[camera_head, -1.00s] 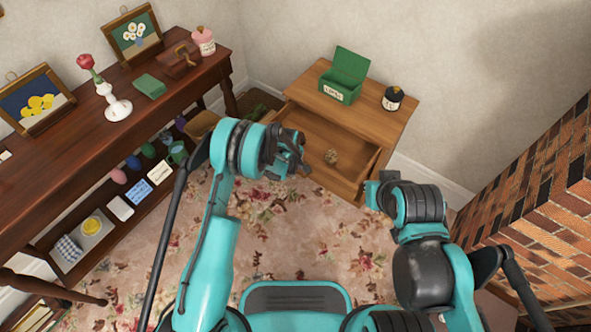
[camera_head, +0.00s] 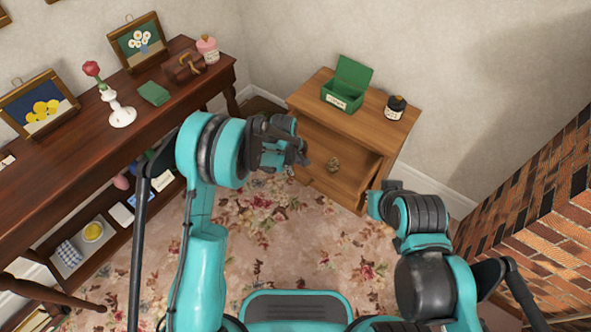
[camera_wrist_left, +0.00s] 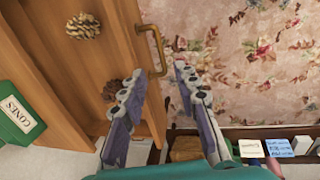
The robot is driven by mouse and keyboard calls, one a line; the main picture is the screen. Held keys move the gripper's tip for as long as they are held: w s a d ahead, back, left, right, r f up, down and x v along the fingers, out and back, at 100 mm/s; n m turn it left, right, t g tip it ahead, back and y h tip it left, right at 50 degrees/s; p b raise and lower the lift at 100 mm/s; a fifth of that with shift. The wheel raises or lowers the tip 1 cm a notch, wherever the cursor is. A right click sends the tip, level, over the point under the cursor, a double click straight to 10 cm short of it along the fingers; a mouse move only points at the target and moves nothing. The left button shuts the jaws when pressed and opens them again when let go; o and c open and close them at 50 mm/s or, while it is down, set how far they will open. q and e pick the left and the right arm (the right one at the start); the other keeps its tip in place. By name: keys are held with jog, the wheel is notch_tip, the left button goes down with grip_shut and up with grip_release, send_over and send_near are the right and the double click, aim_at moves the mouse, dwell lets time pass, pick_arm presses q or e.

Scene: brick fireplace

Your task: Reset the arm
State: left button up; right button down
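My left gripper (camera_head: 298,155) is beside the front left of the open drawer (camera_head: 340,165) of a small wooden cabinet. In the left wrist view its two fingers (camera_wrist_left: 158,82) are apart with nothing held between them. A pine cone (camera_head: 333,163) lies in the drawer; it also shows in the left wrist view (camera_wrist_left: 84,26). A second, darker cone (camera_wrist_left: 112,88) is partly behind a finger there. My right gripper (camera_head: 374,200) is low at the drawer's right, and its fingers are too hidden to read.
A green box (camera_head: 342,97) with its lid up and a dark jar (camera_head: 396,107) stand on the cabinet. A long wooden table (camera_head: 75,170) with frames and a vase is at left. A brick fireplace (camera_head: 540,220) is at right. Patterned carpet (camera_head: 290,240) lies clear between.

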pick_arm(q)
jog(key=shift+r, duration=0.2)
dwell(0.4)
jog(key=s+a+r+m+t, duration=0.1)
jog(key=s+a+r+m, duration=0.15)
jog(key=r, duration=0.45)
jog(key=s+a+r+m+t, duration=0.1)
jog(key=s+a+r, duration=0.3)
jog(key=r, duration=0.3)
jog(key=s+a+r+m+t, duration=0.1)
jog(key=s+a+r+m, duration=0.15)
jog(key=r, duration=0.35)
jog(key=s+a+r+m+t, duration=0.1)
jog(key=s+a+r+m, duration=0.1)
jog(key=s, duration=0.6)
jog(key=s+a+r+m+t+y, duration=0.1)
jog(key=s+a+r+m, duration=0.1)
jog(key=s+a, duration=0.3)
jog(key=s, duration=0.3)
jog(key=shift+s+a+m, duration=0.3)
jog(key=shift+s+m, duration=0.1)
